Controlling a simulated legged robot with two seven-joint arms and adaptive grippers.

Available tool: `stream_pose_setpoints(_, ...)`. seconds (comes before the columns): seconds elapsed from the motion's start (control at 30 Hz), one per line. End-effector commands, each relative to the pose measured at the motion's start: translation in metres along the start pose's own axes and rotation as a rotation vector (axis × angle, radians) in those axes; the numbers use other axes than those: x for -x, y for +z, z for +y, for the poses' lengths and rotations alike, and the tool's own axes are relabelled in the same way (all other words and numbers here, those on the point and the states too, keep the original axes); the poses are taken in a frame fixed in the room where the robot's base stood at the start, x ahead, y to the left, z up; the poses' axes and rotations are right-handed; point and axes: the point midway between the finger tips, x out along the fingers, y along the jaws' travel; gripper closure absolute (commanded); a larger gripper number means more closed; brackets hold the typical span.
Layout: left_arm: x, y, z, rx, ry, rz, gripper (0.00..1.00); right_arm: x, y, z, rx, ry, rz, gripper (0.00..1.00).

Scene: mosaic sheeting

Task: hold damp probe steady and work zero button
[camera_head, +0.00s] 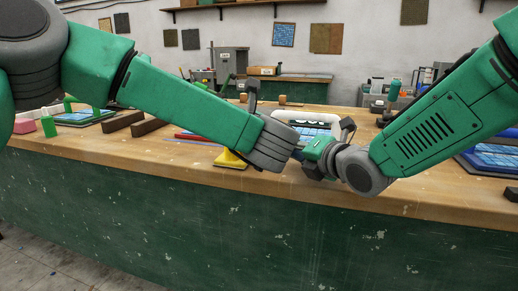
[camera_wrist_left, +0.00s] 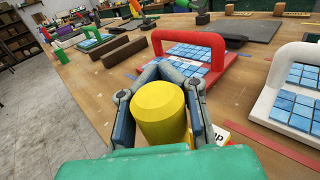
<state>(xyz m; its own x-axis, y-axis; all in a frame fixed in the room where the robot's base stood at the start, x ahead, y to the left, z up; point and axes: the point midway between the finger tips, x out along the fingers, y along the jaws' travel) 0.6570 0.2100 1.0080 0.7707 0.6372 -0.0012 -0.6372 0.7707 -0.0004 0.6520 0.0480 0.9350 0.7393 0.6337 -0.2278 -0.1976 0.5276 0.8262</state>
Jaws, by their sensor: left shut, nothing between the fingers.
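A yellow cylinder (camera_wrist_left: 160,112), likely the damp probe's top, fills the space between my left finger links in the left wrist view. A pale label (camera_wrist_left: 222,134) beside it ends in "mp". In the head view a yellow piece (camera_head: 230,160) shows on the bench under my left wrist. My left gripper (camera_wrist_left: 166,70) is shut; the cylinder covers much of it, and contact cannot be told. In the head view its fingers are mostly hidden by my arm. My right gripper (camera_head: 309,168) is close to the left wrist, its fingers unclear. I cannot pick out a zero button.
A red-handled frame (camera_wrist_left: 205,48) with blue tiles lies just beyond my left gripper. A white-handled tile frame (camera_wrist_left: 293,95) is right of it. Dark bars (camera_head: 122,122) lie at the left. The bench's front edge (camera_head: 300,191) is near.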

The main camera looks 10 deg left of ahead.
Motion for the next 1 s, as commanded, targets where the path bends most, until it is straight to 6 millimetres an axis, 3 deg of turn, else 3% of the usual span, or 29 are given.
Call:
stream_pose_setpoints(0.23, 0.0, -0.001, 0.0, -0.001, -0.001, 0.001, 0.97, 0.0, 0.0, 0.0, 0.0, 0.0, 0.0, 1.0)
stream_pose_setpoints(0.3, 0.0, -0.001, 0.0, -0.001, -0.001, 0.001, 0.72, 0.0, 0.0, 0.0, 0.0, 0.0, 0.0, 1.0)
stream_pose_setpoints(0.33, 0.0, -0.001, 0.0, -0.001, 0.0, 0.001, 0.71, 0.0, 0.0, 0.0, 0.0, 0.0, 0.0, 1.0)
stream_pose_setpoints(0.67, 0.0, 0.002, 0.0, 0.001, 0.0, 0.0, 0.71, 0.0, 0.0, 0.0, 0.0, 0.0, 0.0, 1.0)
stream_pose_setpoints(0.77, 0.0, 0.012, 0.0, 0.004, 0.001, -0.002, 0.71, 0.0, 0.0, 0.0, 0.0, 0.0, 0.0, 1.0)
stream_pose_setpoints(1.0, -0.001, 0.057, 0.001, 0.005, 0.001, 0.0, 0.71, 0.0, 0.0, 0.0, 0.0, 0.0, 0.0, 1.0)
